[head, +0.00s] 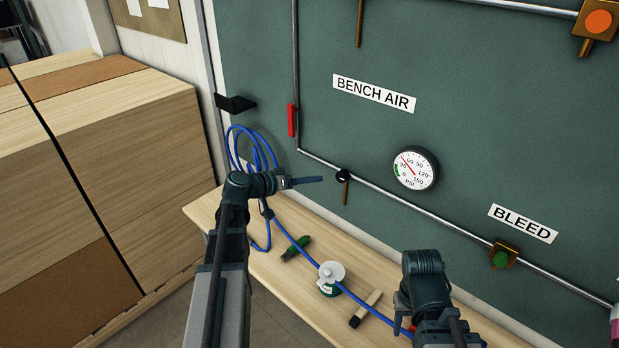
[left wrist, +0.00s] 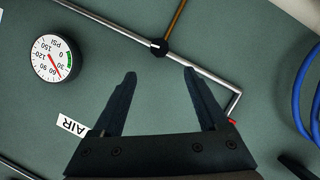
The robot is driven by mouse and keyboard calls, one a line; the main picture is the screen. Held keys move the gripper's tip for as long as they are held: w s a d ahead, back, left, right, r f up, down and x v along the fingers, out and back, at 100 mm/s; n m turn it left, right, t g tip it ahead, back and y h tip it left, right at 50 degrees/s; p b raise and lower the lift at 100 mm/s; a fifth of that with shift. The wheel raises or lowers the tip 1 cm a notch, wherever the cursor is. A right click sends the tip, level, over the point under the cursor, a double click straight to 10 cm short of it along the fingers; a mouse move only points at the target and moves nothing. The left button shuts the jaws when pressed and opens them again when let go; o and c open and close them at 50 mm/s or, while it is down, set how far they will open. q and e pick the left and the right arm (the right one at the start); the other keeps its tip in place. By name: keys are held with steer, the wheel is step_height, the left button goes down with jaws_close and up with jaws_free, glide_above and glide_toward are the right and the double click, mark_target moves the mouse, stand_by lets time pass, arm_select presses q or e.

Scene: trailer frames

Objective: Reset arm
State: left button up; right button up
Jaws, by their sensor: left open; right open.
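My left gripper (head: 306,181) is raised in front of the green wall panel (head: 350,135), left of the pressure gauge (head: 415,169). In the left wrist view my left gripper (left wrist: 160,73) is open, with its two dark fingers apart and nothing between them. Part of my right gripper (head: 402,308) shows low at the right, above the bench's front; its fingers are mostly hidden by the arm.
The wooden bench (head: 290,275) holds a blue hose (head: 308,258), a green fitting (head: 295,248), a white-and-green round part (head: 331,278) and a wooden-handled tool (head: 366,309). A metal pipe (head: 460,227) crosses the panel. Wooden crates (head: 110,140) stand left.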

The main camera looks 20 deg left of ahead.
arm_select(q)
steer(key=s+d+f+m+g+y+b, duration=0.1)
steer(key=s+d+f+m+g+b, duration=0.25)
steer(key=d+f, duration=0.55)
steer(key=s+d+f+g+b, duration=0.2)
steer(key=s+d+f+g, duration=0.4)
steer(key=d, duration=0.5)
steer(key=s+d+f+g+y+b, duration=0.1)
steer(key=s+f+y, duration=0.3)
steer(key=s, duration=0.4)
steer(key=s+d+f+g+y+b, duration=0.2)
steer(key=s+d+f+y+b, duration=0.1)
steer(key=s+f, duration=0.3)
steer(key=shift+s+y+b, duration=0.35)
steer(key=shift+s+y, duration=0.15)
steer(key=shift+s, duration=0.45)
steer(key=shift+m, duration=0.25)
stand_by(0.6)
